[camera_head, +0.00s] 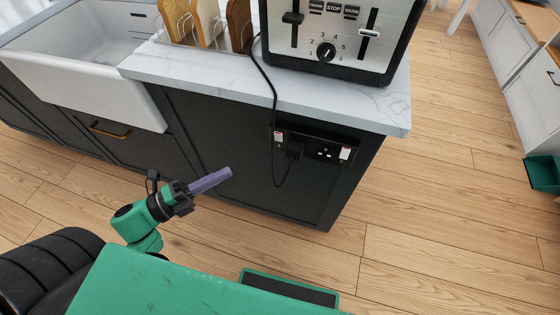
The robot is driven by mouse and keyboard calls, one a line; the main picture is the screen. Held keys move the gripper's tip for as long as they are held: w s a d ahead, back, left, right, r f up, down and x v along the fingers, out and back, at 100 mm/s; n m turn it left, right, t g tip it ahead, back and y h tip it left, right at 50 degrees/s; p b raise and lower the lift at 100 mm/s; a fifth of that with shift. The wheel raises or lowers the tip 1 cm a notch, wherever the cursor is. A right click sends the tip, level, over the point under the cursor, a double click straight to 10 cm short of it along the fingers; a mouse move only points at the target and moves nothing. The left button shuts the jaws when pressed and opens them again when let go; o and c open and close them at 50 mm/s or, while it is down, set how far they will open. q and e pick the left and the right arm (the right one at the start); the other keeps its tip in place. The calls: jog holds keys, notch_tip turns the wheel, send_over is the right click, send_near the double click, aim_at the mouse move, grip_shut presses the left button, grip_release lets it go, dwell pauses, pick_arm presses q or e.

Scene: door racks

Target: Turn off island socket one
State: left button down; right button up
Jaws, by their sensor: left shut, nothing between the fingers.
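The island socket (321,141) is a black double plate on the dark end panel of the island, below the marble top. A black plug (295,150) sits in its left outlet, and its right outlet is empty. A white rocker switch (278,137) with a red mark is at the plate's left end; another white switch (345,153) is at its right end. Whether either is on or off is too small to tell. My left gripper (226,174), with purple fingers, is shut and empty. It is left of the socket and lower in the picture, apart from it. My right gripper is not in view.
A toaster (335,75) stands on the marble top (210,78); its black cable (272,85) hangs over the edge past the socket. A bread rack (205,35) and white sink (85,80) are to the left. Wooden floor (430,210) is clear to the right.

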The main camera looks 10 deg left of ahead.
pick_arm(q)
jog(key=d+m, duration=0.1)
jog(key=p, duration=0.2)
send_near(278, 137)
jog(key=shift+g+h, duration=0.3)
jog(key=shift+h, duration=0.1)
jog(key=x, duration=0.6)
jog(key=shift+w+d+r, duration=0.1)
jog(key=shift+d+r, duration=0.05)
jog(key=shift+d, duration=0.15)
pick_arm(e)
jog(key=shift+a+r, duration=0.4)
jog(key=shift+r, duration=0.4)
